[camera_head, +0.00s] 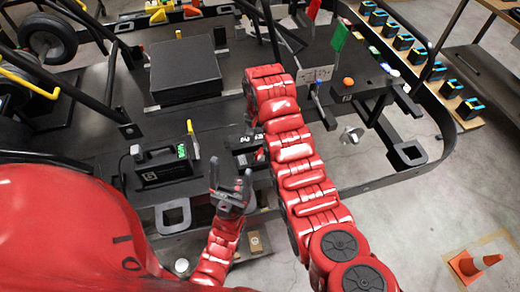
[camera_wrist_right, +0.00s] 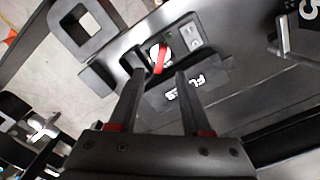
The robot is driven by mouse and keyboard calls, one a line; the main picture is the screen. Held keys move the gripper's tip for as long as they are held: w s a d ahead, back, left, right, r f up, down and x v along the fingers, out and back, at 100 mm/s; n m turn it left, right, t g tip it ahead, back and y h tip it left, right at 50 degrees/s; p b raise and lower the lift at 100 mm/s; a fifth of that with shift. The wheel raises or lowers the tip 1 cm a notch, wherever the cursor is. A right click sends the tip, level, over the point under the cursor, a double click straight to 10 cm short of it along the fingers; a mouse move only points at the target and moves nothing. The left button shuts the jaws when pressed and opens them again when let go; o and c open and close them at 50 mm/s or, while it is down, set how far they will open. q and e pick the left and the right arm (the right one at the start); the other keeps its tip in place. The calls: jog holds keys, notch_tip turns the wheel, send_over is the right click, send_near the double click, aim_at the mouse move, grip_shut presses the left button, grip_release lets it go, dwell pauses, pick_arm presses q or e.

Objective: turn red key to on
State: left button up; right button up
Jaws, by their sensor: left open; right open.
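A red key (camera_wrist_right: 160,57) sits in a round switch on a small grey panel (camera_wrist_right: 194,32) in the right wrist view. My right gripper (camera_wrist_right: 159,76) is open there, with one fingertip on each side of the key and nothing held. The key appears between or just beyond the tips; contact cannot be told. In the head view the key is too small and crowded by the right arm to make out clearly. My left gripper (camera_head: 232,187) is open and empty in front of the dark deck, below the right arm's hand.
A black box with a green display (camera_head: 165,165) stands left of the switch area. A larger black block (camera_head: 185,70) lies farther back. A frame loop (camera_wrist_right: 82,28) is close to the key panel.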

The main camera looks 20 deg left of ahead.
aim_at(260, 151)
notch_tip(260, 151, up, 11)
jog(key=p, duration=0.5)
jog(key=shift+f, duration=0.1)
